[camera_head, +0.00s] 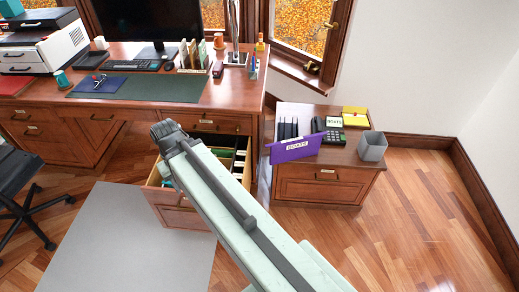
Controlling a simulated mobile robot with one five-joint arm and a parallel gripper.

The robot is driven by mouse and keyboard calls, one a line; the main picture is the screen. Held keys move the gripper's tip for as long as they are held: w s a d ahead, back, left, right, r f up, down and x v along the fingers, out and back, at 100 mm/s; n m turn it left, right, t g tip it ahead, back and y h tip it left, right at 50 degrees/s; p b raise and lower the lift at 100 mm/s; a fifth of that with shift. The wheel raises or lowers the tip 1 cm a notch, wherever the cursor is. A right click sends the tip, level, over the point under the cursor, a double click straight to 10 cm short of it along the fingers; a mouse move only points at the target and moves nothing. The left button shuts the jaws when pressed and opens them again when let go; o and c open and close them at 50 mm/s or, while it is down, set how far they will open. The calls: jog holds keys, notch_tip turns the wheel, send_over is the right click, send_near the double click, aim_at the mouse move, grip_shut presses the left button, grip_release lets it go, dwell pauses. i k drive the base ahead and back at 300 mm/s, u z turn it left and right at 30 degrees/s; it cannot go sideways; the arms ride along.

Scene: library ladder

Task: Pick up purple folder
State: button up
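My arm stretches from the bottom right up to the left. The dark end of my gripper (166,131) is above the desk's open drawer, left of the folder and apart from it. The fingers are too small and foreshortened to tell whether they are open or shut.
The open drawer (160,200) with files juts out under the desk (225,92). A black telephone (333,137), a yellow item (355,116) and a grey bin (372,146) stand on the cabinet. A black chair (15,180) is at left. The floor at right is clear.

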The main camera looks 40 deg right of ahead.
aim_at(284, 151)
jog(key=u, duration=0.3)
jog(key=i, duration=1)
jog(key=z, duration=0.05)
